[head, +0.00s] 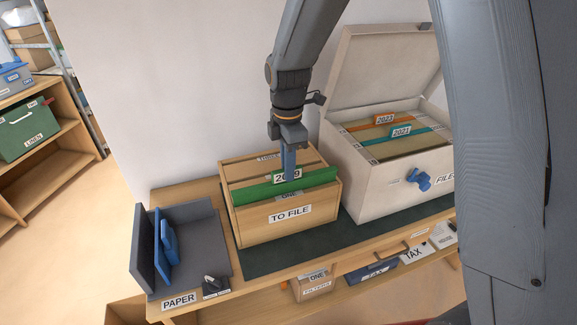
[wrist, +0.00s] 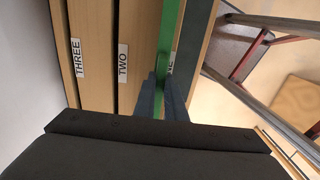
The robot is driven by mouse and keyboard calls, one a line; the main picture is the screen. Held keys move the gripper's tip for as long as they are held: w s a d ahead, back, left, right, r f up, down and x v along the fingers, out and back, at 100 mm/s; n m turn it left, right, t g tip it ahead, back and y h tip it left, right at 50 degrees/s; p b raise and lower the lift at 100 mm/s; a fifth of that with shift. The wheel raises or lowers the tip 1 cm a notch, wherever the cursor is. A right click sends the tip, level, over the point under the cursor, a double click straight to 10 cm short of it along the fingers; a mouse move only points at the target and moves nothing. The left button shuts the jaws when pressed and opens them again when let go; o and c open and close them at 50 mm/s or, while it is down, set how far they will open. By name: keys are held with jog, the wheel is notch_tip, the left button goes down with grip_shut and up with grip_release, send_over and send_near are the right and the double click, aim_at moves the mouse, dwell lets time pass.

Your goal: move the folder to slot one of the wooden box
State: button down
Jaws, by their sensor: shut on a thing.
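The green folder (head: 262,190) has a white tab reading 2019, partly covered by my fingers. My gripper (head: 289,178) is shut on its top edge. The folder stands upright at the front part of the wooden box (head: 250,228), with its lower part hidden behind the front wall. In the wrist view the folder (wrist: 168,40) runs between the TWO label and a mostly hidden label beside it, between my fingertips (wrist: 162,95). The ONE label (head: 289,196) is just in front of the folder in the head view. I cannot tell how deep the folder sits.
A cream file box (head: 345,185) with raised lid and hanging folders stands close at the right. A dark paper tray (head: 215,235) with blue things is at the left. A wall is behind. A shelf with a green LINEN bin (head: 28,128) is far left.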

jog(key=shift+f+b, duration=0.85)
jog(key=shift+f, duration=1.05)
jog(key=c, duration=1.7)
grip_release()
jog(key=shift+c, duration=0.2)
jog(key=shift+r, duration=0.1)
notch_tip(320, 180, up, 8)
jog(key=shift+f+b, duration=0.2)
jog(key=shift+b, duration=0.8)
jog(key=s+d+f+m, duration=0.2)
jog(key=s+d+m, duration=0.5)
jog(key=m, duration=0.3)
jog(key=s+d+f+m+t, duration=0.1)
jog(key=s+d+f+m, duration=0.2)
jog(key=s+d+m, duration=0.4)
jog(key=s+m, duration=0.1)
jog(key=m, duration=0.3)
jog(key=shift+s+d+f, duration=0.15)
jog(key=shift+d+f, duration=0.2)
jog(key=shift+d, duration=0.05)
